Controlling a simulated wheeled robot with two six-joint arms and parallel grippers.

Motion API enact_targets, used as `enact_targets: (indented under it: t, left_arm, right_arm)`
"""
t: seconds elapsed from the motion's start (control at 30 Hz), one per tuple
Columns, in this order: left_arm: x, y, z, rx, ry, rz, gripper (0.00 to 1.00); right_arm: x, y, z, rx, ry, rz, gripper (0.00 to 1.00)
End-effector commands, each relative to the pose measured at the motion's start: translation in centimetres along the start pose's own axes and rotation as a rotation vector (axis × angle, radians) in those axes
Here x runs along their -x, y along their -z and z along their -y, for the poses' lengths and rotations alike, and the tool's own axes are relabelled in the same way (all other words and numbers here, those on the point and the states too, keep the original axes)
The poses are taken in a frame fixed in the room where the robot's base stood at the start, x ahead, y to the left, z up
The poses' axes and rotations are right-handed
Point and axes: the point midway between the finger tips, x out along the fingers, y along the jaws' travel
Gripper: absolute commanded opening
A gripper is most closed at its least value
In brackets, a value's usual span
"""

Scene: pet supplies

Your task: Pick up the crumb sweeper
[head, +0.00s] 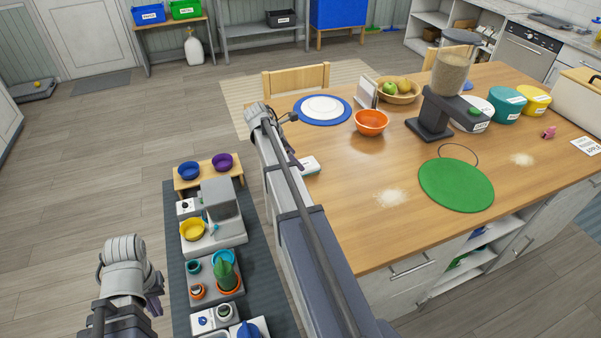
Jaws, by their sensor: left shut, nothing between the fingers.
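A small pale item with a teal-green edge (310,165) lies at the left edge of the wooden table (340,225). It may be the crumb sweeper, but my right arm partly covers it and I cannot tell for sure. My left gripper (154,294) is at the lower left, shut and empty, over the floor beside the dark mat and away from the table. My right arm crosses the table's left edge. Its gripper (287,116) is near the far left corner, small and partly hidden, so its opening is unclear.
Pale crumb piles lie on the table (390,198) and farther right (522,159). A green round mat (456,184), an orange bowl (371,122), a blue-rimmed plate (322,109) and a dispenser (436,115) stand there. Low pet stations (215,240) line the floor mat.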

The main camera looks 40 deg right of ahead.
Motion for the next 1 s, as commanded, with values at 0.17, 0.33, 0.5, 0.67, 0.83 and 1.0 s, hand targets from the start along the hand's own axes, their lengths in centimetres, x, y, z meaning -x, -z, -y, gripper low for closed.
enact_targets:
  t: [0.17, 0.33, 0.5, 0.67, 0.83, 1.0]
  left_arm:
    - [-0.3, 0.0, 0.0, 0.000, 0.000, 0.000, 0.00]
    - [-1.7, 0.1, -0.2, 0.000, 0.000, 0.000, 0.00]
    - [-3.8, 0.2, -0.3, 0.000, 0.000, 0.000, 0.00]
    - [-4.7, 0.3, -0.4, 0.000, 0.000, 0.000, 0.00]
    - [-4.5, 0.3, -0.4, 0.000, 0.000, 0.000, 0.00]
    - [-4.5, 0.3, -0.4, 0.000, 0.000, 0.000, 0.00]
  right_arm:
    - [-0.3, 0.0, 0.0, 0.000, -0.001, 0.000, 1.00]
    - [-1.8, 0.2, 0.1, -0.001, 0.000, 0.000, 1.00]
    - [-4.2, 0.3, 0.3, -0.002, -0.001, 0.000, 1.00]
    - [-5.3, 0.2, 0.2, 0.000, -0.001, 0.000, 1.00]
    - [-5.2, 0.1, 0.2, 0.000, -0.001, 0.000, 1.00]
    - [-5.2, 0.1, 0.2, 0.000, -0.001, 0.000, 1.00]
